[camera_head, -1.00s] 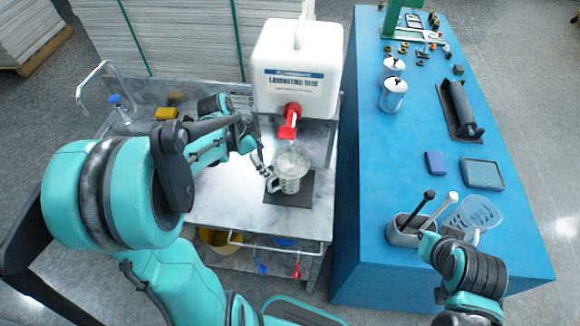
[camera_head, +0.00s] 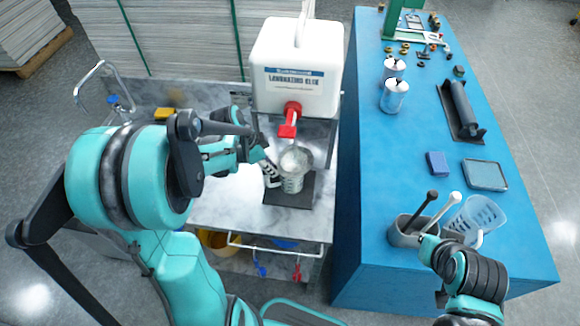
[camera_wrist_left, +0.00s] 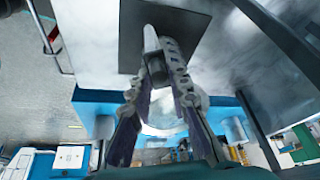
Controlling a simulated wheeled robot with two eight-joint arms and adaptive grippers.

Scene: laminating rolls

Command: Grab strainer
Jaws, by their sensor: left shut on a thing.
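The strainer (camera_head: 478,216), a pale blue perforated piece, stands tilted beside the grey utensil holder (camera_head: 408,234) at the blue table's front right. My right gripper (camera_head: 440,242) is close to its lower end. Its fingers are mostly hidden, so I cannot tell whether it touches or holds the strainer. My left gripper (camera_head: 268,168) is shut on the handle of the metal jug (camera_head: 292,182), which stands on the dark mat under the red tap. The left wrist view shows the left fingers (camera_wrist_left: 160,85) around the pale handle.
The white glue container (camera_head: 296,70) with its red tap (camera_head: 288,124) rises above the jug. Two handled tools stand in the utensil holder.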

